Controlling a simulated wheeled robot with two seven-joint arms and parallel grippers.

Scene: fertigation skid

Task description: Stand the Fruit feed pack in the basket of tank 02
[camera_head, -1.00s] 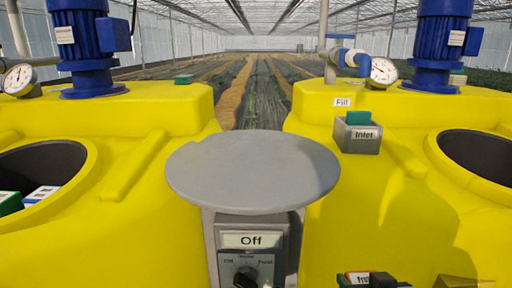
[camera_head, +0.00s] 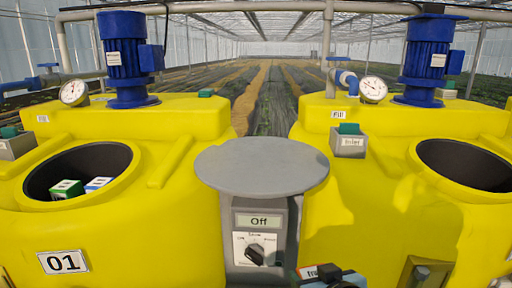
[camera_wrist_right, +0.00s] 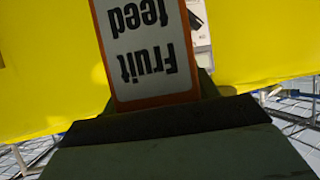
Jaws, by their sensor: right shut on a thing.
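The Fruit feed pack (camera_wrist_right: 147,45), white-labelled with orange edges, shows upside down in the right wrist view. My right gripper (camera_head: 335,276) is shut on it at the bottom of the head view, low in front of the right yellow tank. Only a little of the pack (camera_head: 309,272) shows there. The right tank (camera_head: 370,215) has a dark round opening (camera_head: 465,167); no basket is visible inside it, and its number is out of view. The left tank (camera_head: 150,225) bears the label 01 (camera_head: 63,262). My left gripper is not in view.
A grey round plate (camera_head: 262,165) stands above a switch box reading Off (camera_head: 259,221), between the tanks. Green and blue packs (camera_head: 68,188) sit in the left tank's opening. A grey Inlet box (camera_head: 348,143), gauges and blue motors stand on the tanks.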

